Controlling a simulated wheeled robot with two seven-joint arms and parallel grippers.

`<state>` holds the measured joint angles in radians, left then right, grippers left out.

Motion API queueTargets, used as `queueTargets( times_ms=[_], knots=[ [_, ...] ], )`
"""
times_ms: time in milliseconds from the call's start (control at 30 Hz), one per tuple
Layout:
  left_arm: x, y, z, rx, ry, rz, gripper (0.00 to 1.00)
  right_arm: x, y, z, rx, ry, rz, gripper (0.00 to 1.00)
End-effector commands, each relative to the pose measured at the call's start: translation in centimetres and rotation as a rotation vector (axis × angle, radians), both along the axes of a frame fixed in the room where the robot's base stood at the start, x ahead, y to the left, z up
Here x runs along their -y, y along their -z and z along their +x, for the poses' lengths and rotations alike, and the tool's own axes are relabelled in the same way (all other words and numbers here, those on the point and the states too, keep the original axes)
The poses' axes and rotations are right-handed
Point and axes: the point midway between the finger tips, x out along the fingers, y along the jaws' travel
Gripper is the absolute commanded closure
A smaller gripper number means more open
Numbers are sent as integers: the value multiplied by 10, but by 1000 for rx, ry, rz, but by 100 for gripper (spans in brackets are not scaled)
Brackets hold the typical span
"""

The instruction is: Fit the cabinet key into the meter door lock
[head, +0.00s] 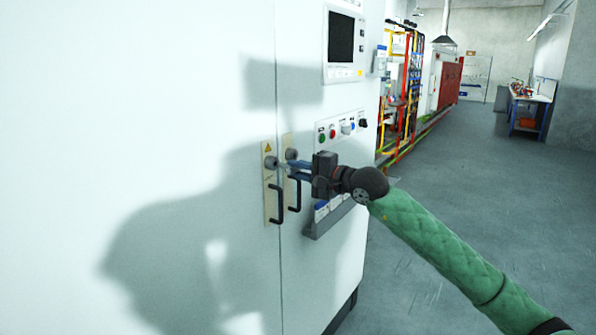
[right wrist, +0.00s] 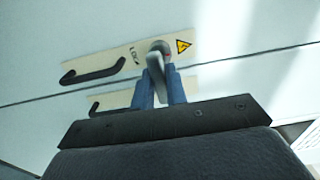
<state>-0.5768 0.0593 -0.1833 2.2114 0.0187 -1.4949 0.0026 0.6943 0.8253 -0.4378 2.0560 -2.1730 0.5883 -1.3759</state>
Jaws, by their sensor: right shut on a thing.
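The meter door is the white cabinet door at left in the head view. Its beige lock plate (head: 270,207) carries a yellow warning sign, a round grey lock (head: 270,162) and a black handle (head: 276,204). The plate also shows in the right wrist view (right wrist: 118,63), with its lock (right wrist: 160,46). My right gripper (head: 291,167) is shut on the grey cabinet key (right wrist: 155,67), its blue fingers on either side. The key points at the lock and overlaps it; I cannot tell whether its tip is inside. My left gripper is out of view.
A second plate with a black handle (head: 295,194) sits just right of the door seam, close to my right fingers. Further right are a button panel (head: 341,129), a screen (head: 341,40) and a grey tray (head: 328,220). The floor right of the cabinet is open.

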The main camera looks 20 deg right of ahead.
Motion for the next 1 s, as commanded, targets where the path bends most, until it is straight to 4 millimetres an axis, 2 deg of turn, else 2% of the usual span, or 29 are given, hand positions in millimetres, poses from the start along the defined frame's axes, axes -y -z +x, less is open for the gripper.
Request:
queueTargets(
  times_ms=[1000],
  knots=[
    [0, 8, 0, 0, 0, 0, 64, -11, 0, 14, 0, 0, 0, 100]
  ],
)
